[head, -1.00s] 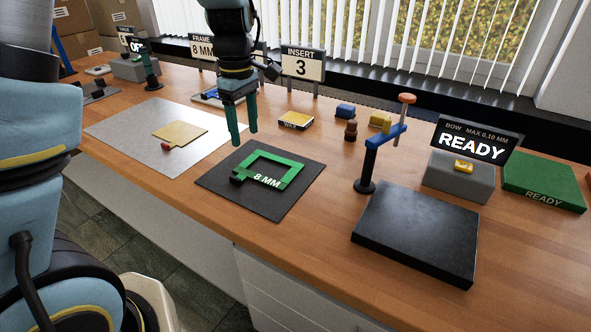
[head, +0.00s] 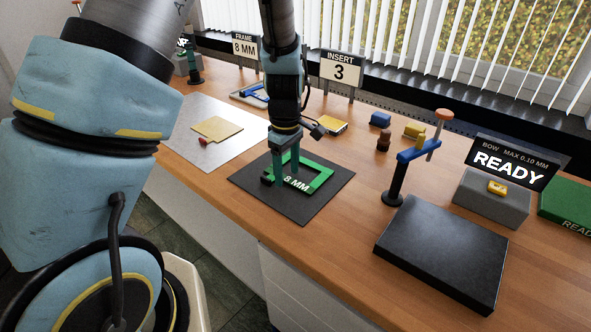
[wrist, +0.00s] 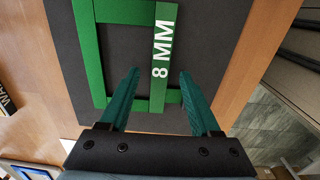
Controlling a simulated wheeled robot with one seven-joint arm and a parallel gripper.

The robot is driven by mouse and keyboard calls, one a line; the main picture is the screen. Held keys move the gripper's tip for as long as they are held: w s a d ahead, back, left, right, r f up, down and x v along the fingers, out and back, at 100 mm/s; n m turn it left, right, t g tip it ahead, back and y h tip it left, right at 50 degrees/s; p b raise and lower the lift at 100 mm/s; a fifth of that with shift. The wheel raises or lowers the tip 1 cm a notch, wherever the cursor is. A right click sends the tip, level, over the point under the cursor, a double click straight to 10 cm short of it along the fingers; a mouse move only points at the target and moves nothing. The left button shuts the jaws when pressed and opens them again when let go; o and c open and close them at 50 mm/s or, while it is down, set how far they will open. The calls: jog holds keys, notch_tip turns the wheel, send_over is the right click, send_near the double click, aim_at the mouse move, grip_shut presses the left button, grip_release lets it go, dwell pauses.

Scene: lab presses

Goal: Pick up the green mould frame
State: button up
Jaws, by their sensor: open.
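The green mould frame (head: 322,178), a square ring marked "8 MM", lies flat on a dark mat (head: 315,208). In the wrist view, its marked bar (wrist: 162,60) runs up the picture between my two fingertips, nearer the middle than either finger. My gripper (head: 286,170) points down over the near left part of the frame, with its fingers hiding some of it. The gripper also shows in the wrist view (wrist: 159,74), open with nothing held. I cannot tell how far the fingertips are above the mat or whether they touch it.
A blue clamp stand (head: 398,180) and a black plate (head: 442,250) stand right of the mat. A pale sheet with a yellow plate (head: 217,128) lies to the left. A yellow block (head: 333,126) and the "INSERT 3" sign (head: 340,69) are behind. Bare bench lies right of the mat.

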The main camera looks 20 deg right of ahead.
jog(key=shift+f, duration=0.25)
grip_shut()
dwell(0.3)
